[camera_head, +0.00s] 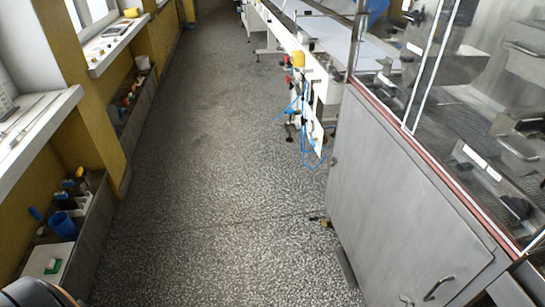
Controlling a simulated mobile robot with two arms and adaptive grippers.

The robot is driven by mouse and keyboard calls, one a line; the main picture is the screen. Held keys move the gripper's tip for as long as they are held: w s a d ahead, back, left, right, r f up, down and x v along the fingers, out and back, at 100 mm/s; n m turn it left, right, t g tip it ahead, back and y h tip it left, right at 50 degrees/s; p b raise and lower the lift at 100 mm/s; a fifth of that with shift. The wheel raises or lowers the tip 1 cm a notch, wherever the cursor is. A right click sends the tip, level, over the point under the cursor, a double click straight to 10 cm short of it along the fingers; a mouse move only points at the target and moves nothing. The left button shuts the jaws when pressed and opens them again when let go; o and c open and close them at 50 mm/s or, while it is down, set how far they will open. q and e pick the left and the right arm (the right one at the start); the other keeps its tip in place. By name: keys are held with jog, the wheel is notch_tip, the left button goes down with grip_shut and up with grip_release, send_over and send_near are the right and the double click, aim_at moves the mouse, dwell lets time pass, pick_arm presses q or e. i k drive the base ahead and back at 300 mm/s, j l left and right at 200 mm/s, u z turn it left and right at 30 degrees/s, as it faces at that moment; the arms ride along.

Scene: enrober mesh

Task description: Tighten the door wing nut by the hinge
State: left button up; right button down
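The enrober machine stands at the right. Its lower grey cabinet door (390,190) is closed, with a metal handle (439,288) near its bottom right. Above it are clear window doors in white and red frames (420,75). A dark knob-like fitting (413,17) sits at the top of a window frame. I cannot make out a wing nut or which fitting is the hinge. Neither of my grippers shows in the head view.
A grey speckled floor (215,170) runs clear between the machine and the yellow wall. A conveyor (320,35) with blue hoses (312,145) extends beyond the machine. Troughs with a blue cup (62,225) and tools line the left wall. A small brassy fitting (323,221) lies by the cabinet.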

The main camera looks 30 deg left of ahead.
aim_at(335, 161)
jog(key=u, duration=0.35)
jog(key=i+j+z, duration=0.1)
jog(key=i, duration=0.35)
jog(key=i+j, duration=0.3)
jog(key=i, duration=0.15)
jog(key=i+j+z, duration=0.15)
jog(key=i, duration=0.3)
jog(key=i+j+z, duration=0.1)
jog(key=i+j, duration=0.2)
jog(key=i, duration=0.15)
